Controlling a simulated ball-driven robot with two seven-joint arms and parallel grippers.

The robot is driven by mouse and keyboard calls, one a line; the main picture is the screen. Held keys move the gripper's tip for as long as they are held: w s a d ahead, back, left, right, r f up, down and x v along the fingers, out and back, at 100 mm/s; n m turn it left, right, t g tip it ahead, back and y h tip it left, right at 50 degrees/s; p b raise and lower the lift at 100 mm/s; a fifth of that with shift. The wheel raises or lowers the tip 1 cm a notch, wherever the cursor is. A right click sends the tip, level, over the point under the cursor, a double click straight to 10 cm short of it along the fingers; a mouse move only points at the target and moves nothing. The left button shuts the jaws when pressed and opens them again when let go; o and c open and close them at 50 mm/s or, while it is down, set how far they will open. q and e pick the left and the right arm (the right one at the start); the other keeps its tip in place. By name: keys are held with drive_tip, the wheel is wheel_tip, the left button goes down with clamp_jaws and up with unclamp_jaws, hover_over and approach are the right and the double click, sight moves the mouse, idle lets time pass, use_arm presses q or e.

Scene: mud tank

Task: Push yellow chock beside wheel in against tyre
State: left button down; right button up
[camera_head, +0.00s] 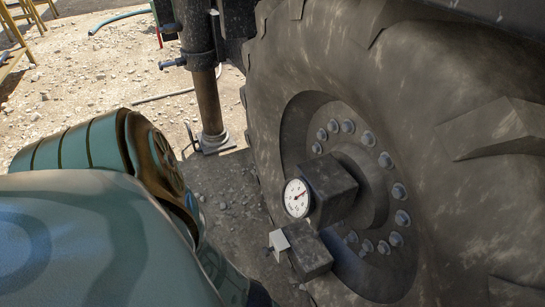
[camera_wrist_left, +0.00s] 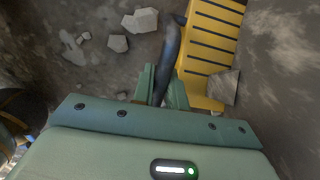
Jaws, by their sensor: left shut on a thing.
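The yellow chock (camera_wrist_left: 212,40) with dark slots lies at the upper right of the left wrist view. A dark curved handle (camera_wrist_left: 171,50) joins its left side. My left gripper (camera_wrist_left: 164,78) is shut on this handle, beside the chock's near left side. A mottled grey-brown surface (camera_wrist_left: 290,60), perhaps the tyre, lies to the right of the chock; I cannot tell whether they touch. In the head view the big muddy tyre (camera_head: 455,130) and its bolted hub (camera_head: 350,165) fill the right. My left arm hides the chock and the gripper's fingers there.
A grey stone (camera_wrist_left: 223,88) overlaps the chock's near right corner. Pale stones (camera_wrist_left: 140,20) lie on the ground to the left. A dial gauge (camera_head: 297,197) and dark blocks (camera_head: 310,253) stick out from the hub. A steel post (camera_head: 207,100) stands behind my arm.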

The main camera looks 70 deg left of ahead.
use_arm(q)
drive_tip(key=shift+a, duration=0.3)
use_arm(e)
drive_tip(key=shift+r, duration=0.1)
use_arm(q)
drive_tip(key=c, duration=0.9)
unclamp_jaws()
drive_tip(key=shift+s, duration=0.15)
wheel_tip(320, 180, up, 8)
drive_tip(key=p, duration=0.6)
drive_tip(key=shift+p, duration=0.3)
use_arm(e)
drive_tip(key=s+d+f+n+g+h, duration=0.2)
drive_tip(key=s+d+f+g+h, duration=0.15)
drive_tip(key=s+d, duration=0.5)
use_arm(q)
wheel_tip(320, 180, up, 2)
drive_tip(key=shift+p, duration=0.85)
use_arm(e)
drive_tip(key=s+a+f+m+g+y, duration=0.1)
drive_tip(key=s+f, duration=0.4)
drive_tip(key=s, duration=0.1)
drive_tip(key=shift+a, duration=0.1)
